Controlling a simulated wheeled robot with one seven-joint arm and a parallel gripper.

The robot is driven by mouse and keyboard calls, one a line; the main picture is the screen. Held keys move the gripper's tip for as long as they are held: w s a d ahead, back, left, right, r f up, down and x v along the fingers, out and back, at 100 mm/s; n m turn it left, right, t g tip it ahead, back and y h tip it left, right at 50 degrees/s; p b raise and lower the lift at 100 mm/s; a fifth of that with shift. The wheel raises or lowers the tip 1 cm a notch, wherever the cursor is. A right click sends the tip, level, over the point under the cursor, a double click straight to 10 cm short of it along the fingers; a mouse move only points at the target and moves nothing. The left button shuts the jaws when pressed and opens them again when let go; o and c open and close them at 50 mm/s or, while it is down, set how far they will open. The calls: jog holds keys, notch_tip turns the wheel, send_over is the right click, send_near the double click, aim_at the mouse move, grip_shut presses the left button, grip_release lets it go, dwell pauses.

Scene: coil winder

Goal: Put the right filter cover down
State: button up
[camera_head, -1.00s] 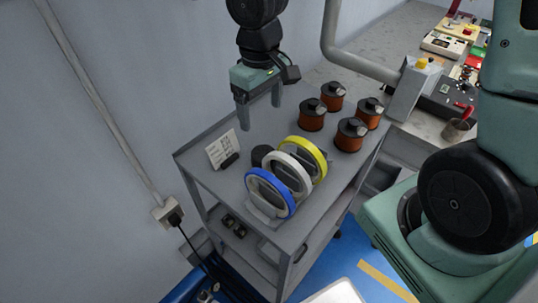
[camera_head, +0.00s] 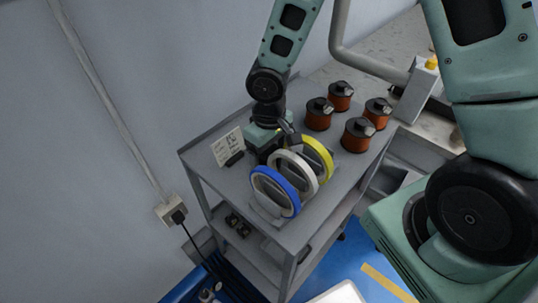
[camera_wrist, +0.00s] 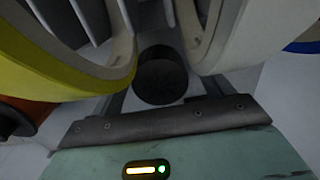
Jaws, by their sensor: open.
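Three upright rings stand in a row on the grey cart: a blue ring (camera_head: 274,193), a white ring (camera_head: 297,173) and a yellow ring (camera_head: 320,157). I cannot tell which part is the right filter cover. My gripper (camera_head: 263,157) is low behind the row, pointing down; its fingers are mostly hidden in the head view. In the wrist view it is open, with a black round piece (camera_wrist: 161,76) ahead of the palm. The yellow ring (camera_wrist: 60,75) is at the left and the white ring (camera_wrist: 232,38) at the right. I see nothing held.
The cart top (camera_head: 205,172) carries several copper coils (camera_head: 357,135) at the back right. A white card (camera_head: 228,147) stands left of my gripper. A grey pipe (camera_head: 365,65) and the workbench lie beyond the coils. A wall borders the cart's left.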

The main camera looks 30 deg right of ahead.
jog(key=shift+f, duration=0.15)
jog(key=c, duration=1)
jog(key=shift+c, duration=0.5)
